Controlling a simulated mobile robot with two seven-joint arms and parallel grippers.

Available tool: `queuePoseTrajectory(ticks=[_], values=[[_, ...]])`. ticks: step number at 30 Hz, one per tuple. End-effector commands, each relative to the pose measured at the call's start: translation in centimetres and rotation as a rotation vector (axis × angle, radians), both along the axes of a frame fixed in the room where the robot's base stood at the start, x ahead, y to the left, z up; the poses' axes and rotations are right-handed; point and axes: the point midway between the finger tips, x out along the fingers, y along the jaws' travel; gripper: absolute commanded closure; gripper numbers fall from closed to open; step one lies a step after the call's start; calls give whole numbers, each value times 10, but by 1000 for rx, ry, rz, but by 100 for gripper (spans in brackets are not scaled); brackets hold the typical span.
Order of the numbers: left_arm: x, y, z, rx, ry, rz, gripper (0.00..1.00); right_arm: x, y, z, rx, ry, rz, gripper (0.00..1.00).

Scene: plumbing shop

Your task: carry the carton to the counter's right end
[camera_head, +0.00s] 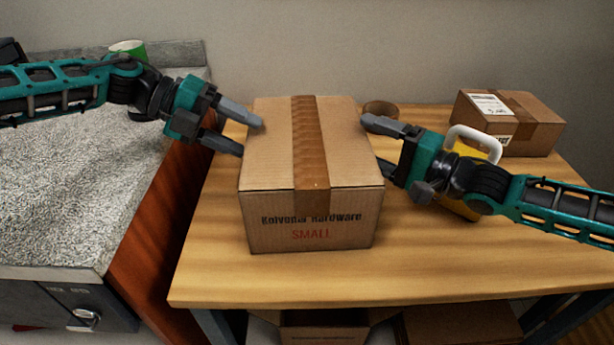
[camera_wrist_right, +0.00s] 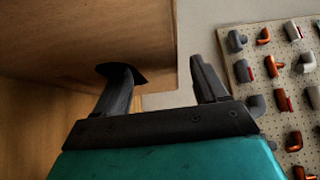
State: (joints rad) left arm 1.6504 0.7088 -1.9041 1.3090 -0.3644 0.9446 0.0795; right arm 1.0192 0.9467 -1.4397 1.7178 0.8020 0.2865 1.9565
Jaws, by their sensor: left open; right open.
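The carton (camera_head: 312,205), brown cardboard with a tape strip and "SMALL" printed on its front, sits upright and closed on the wooden table (camera_head: 240,272). My left gripper (camera_head: 252,136) is open, its fingers at the carton's left side. My right gripper (camera_head: 372,145) is open at the carton's right side, its fingers spread. In the right wrist view the carton (camera_wrist_right: 75,45) fills the upper left, with one finger of my right gripper (camera_wrist_right: 160,80) against or very near its face and the other clear of it. I cannot tell whether the left fingers touch.
A smaller taped box (camera_head: 535,130) stands at the back right. A tape roll (camera_head: 381,109) is behind the carton. A yellow object with a white handle (camera_head: 474,145) stands partly behind my right arm. A grey speckled counter (camera_head: 70,200) is at the left. The table's front strip is clear.

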Motion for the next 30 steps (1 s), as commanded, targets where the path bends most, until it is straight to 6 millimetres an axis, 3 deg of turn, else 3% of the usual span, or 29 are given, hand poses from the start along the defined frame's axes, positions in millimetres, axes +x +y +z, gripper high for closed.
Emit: queuePoseTrajectory(ticks=[11, 27, 30], values=[[0, -2, -1, 0, 0, 0, 44, 2, 2, 0, -1, -1, -1, 30], [0, -3, -1, -1, 0, -1, 95, 2, 3, 1, 0, -1, 0, 82], [0, -3, -1, 0, 0, -2, 100, 2, 3, 1, 1, -2, 1, 91]])
